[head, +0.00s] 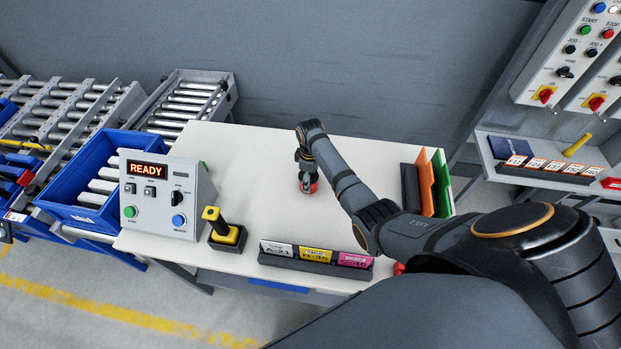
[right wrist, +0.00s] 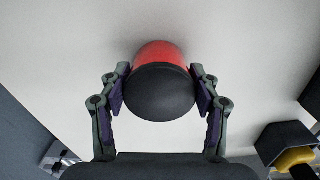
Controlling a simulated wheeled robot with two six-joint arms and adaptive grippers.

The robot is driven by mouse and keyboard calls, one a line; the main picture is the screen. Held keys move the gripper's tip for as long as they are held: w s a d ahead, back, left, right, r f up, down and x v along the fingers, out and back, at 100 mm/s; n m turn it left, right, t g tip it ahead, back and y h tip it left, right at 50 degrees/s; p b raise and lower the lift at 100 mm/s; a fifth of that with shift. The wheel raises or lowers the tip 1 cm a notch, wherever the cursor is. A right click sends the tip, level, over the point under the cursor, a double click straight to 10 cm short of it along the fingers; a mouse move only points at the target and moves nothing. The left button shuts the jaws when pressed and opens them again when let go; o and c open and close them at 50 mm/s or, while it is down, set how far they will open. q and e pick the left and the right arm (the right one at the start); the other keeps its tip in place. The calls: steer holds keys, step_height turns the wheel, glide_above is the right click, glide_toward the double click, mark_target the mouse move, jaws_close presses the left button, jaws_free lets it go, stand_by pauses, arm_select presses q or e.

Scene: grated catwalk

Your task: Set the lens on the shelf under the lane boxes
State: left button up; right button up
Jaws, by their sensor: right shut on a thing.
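The lens (head: 307,187) is a small round red piece on the white table, partly hidden under my right gripper (head: 304,172). In the right wrist view the red piece with a rounded black end (right wrist: 160,92) sits between the two fingers of my right gripper (right wrist: 160,98), which is shut on it. Whether it still touches the tabletop I cannot tell. The shelf (head: 545,148) is at the right, below the lane boxes (head: 578,60), which carry buttons and red switches. My left gripper is not in view.
The shelf holds a dark blue book (head: 507,147), a row of numbered tags (head: 550,169), a yellow cylinder (head: 577,145) and a red item (head: 611,183). On the table (head: 235,150) stand a READY control box (head: 165,195), a yellow-black scanner (head: 224,232), a label rack (head: 315,258) and upright folders (head: 427,180).

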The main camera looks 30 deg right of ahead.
steer(key=shift+f, duration=0.15)
steer(key=o, duration=1.1)
steer(key=shift+o, duration=0.2)
